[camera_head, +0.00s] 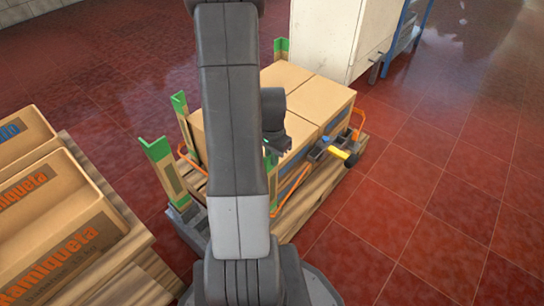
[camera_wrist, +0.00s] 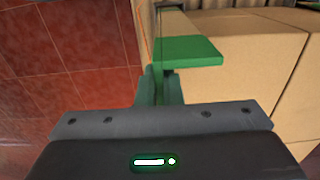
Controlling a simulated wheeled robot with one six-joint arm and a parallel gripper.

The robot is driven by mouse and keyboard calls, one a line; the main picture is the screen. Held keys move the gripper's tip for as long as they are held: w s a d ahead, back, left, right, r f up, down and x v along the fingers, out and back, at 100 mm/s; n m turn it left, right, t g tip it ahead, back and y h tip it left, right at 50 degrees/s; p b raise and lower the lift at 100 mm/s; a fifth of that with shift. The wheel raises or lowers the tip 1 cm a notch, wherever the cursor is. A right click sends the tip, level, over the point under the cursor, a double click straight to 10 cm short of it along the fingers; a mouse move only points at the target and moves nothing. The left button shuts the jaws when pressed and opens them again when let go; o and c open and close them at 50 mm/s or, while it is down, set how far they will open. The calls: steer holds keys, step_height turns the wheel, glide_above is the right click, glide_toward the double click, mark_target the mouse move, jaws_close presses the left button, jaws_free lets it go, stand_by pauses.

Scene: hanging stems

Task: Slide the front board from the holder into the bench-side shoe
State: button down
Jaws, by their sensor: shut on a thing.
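My gripper (camera_wrist: 160,90) is shut on a green-topped corner board (camera_wrist: 192,52) in the wrist view. The board's flat green flange points right, beside tan boxes. Another green-topped board (camera_head: 157,150) stands upright at the left, above a dark grey fitting (camera_head: 184,226) near the pallet's corner. I cannot tell for sure whether this fitting is the holder or the shoe.
Tan boxes (camera_head: 326,96) fill a wooden pallet, with green-topped boards (camera_head: 179,103) and (camera_head: 281,48) at other corners. An orange strap frame and a yellow-handled tool (camera_head: 343,155) stand at the right. Crates (camera_head: 60,225) lie at the left. Red floor (camera_head: 440,200) is clear at the right.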

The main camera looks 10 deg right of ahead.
steer(key=c, duration=1.5)
jaws_free()
step_height(320, 180, up, 14)
steer(key=p, duration=0.4)
steer(key=shift+p, duration=0.35)
steer(key=shift+f, duration=0.1)
step_height(320, 180, down, 14)
steer(key=b, duration=0.4)
steer(key=shift+r, duration=0.25)
steer(key=shift+b, duration=0.35)
